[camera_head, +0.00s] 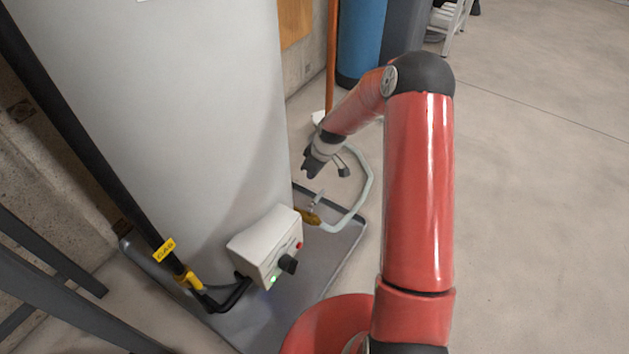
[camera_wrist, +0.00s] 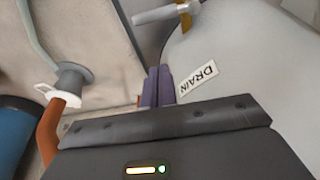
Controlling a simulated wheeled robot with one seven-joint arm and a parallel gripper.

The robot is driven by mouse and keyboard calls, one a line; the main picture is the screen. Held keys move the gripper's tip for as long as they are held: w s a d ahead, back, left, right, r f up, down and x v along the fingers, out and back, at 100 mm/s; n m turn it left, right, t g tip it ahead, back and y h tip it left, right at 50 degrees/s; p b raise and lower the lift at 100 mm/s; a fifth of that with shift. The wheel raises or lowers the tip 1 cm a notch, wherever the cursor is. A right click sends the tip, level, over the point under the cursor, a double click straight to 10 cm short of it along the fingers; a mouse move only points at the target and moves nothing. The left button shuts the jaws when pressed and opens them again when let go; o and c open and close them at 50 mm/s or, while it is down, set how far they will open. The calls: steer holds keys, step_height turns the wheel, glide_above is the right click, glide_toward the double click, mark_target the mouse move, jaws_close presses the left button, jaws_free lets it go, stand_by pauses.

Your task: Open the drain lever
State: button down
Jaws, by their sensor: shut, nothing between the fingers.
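The drain valve (camera_head: 309,217) is a brass fitting low on the right side of the big pale tank (camera_head: 170,120). A small grey lever (camera_head: 319,198) stands at it. In the wrist view the lever (camera_wrist: 165,13) shows as a grey bar at the top edge, beside the brass valve body (camera_wrist: 186,20). A "DRAIN" label (camera_wrist: 198,78) is on the tank. My gripper (camera_head: 309,173) is above the valve in the head view, apart from the lever. Its two dark fingers (camera_wrist: 157,87) are together and empty in the wrist view.
A pale hose (camera_head: 366,185) loops right from the valve. A control box (camera_head: 265,245) with a black knob is on the tank front, left of the valve. A yellow-tagged gas pipe (camera_head: 165,250) runs at left. A blue cylinder (camera_head: 360,40) stands behind. Floor at right is clear.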

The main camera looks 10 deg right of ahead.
mark_target(317, 199)
step_height(317, 199, down, 8)
steer(key=b, duration=0.1)
steer(key=shift+s+d, duration=0.4)
steer(key=shift+s, duration=0.05)
